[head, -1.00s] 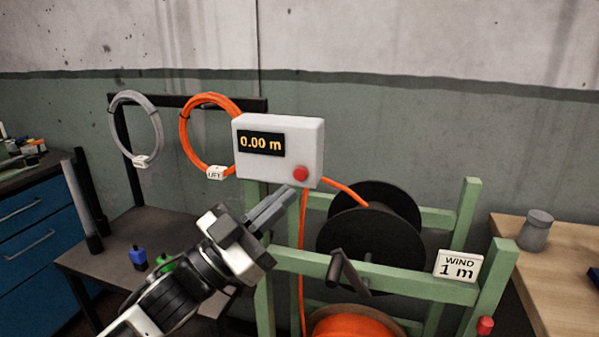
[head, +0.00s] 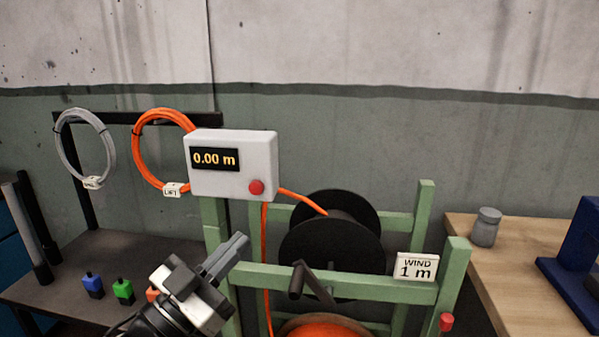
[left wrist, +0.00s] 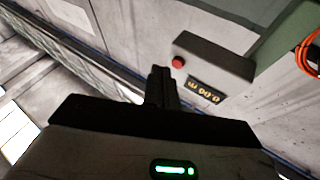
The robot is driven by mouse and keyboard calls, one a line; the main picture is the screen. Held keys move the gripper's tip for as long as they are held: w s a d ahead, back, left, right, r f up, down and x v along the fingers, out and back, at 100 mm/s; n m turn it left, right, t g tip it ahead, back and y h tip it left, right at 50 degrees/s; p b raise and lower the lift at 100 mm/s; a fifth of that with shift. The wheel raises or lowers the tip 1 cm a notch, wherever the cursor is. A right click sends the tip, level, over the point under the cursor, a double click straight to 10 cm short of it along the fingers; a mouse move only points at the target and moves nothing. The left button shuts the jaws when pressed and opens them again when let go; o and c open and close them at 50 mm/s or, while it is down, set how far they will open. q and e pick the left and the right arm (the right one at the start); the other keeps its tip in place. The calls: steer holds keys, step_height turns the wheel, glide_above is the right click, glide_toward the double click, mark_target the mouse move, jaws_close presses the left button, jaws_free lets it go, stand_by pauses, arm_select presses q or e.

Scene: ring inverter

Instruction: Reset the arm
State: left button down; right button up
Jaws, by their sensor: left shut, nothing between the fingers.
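My left gripper (head: 236,248) is shut and empty in the head view. It points up and right, in front of the green frame and below the white meter box (head: 222,178). The box shows 0.00 m and has a red button (head: 256,187). In the left wrist view the shut fingers (left wrist: 161,88) point toward the wall, and the meter box (left wrist: 213,72) with its red button is beyond them. No contact with the box can be seen. My right gripper is not in view.
A black reel (head: 330,250) with a crank (head: 312,283) sits in the green frame (head: 455,275), with a "WIND 1 m" sign (head: 416,267). Orange (head: 163,150) and grey (head: 86,148) coils hang at left above a dark table (head: 110,250). A wooden bench (head: 530,238) stands at right.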

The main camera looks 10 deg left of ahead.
arm_select(q)
steer(key=s+f+n+g+y, duration=0.2)
steer(key=s+f, duration=0.3)
steer(key=f, duration=0.5)
steer(key=s+f+n+g+y, duration=0.1)
steer(key=s+f+g+y, duration=0.3)
steer(key=f, duration=0.7)
steer(key=s+f+n+g+y, duration=0.2)
steer(key=s+f, duration=0.5)
steer(key=f, duration=0.4)
steer(key=shift+s+d+f+n+g+y, duration=0.2)
steer(key=shift+d+n+g+y, duration=0.1)
steer(key=shift+g+y, duration=0.1)
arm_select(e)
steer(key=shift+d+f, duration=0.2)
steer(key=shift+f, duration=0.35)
arm_select(q)
steer(key=shift+a, duration=0.1)
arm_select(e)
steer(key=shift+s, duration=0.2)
